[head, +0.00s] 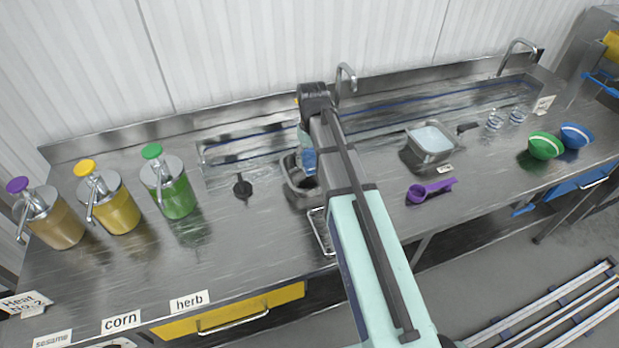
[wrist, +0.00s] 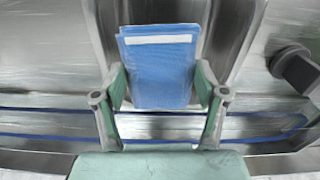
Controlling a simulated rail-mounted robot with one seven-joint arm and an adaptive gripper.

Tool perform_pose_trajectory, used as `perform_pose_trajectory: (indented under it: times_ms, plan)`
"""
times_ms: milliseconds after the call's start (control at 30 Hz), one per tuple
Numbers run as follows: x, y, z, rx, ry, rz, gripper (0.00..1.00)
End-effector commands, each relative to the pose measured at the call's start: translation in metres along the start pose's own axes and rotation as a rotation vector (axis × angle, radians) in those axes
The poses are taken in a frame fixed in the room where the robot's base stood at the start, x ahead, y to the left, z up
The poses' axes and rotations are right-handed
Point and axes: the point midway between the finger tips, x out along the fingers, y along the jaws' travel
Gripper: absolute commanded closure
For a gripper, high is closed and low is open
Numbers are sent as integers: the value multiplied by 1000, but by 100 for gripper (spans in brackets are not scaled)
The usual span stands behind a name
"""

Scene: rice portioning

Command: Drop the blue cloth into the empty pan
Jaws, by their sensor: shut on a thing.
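The blue cloth (wrist: 160,75), folded flat with a white stripe, is held between the two fingers of my gripper (wrist: 162,88) in the wrist view. A small part of the blue cloth (head: 308,161) shows beside my arm in the head view. The steel pan (head: 291,172) sits on the counter, with its wire handle toward the front edge; my arm hides much of it. The cloth appears over the pan in the head view. In the wrist view, steel walls show on both sides of the cloth. I cannot tell how high the cloth is above the pan floor.
Several sauce pump bottles, one of them green (head: 170,193), stand at left. A black knob-like item (head: 242,188) lies left of the pan. Right of my arm are a filled steel container (head: 431,146), a purple scoop (head: 431,191), glasses and bowls. A faucet (head: 345,78) stands behind.

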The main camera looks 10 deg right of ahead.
Motion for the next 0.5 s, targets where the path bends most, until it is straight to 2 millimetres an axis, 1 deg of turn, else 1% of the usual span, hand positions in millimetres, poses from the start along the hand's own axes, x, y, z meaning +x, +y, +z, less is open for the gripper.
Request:
perform_pose_trajectory:
  times_ms: [100, 133, 167, 200, 500]
  plan:
    - [0, 0, 0, 0, 0, 0, 66]
    - [0, 0, 0, 0, 0, 0, 18]
    - [0, 0, 0, 0, 0, 0, 7]
    - [-1, 0, 0, 0, 0, 0, 0]
    - [-1, 0, 0, 0, 0, 0, 0]
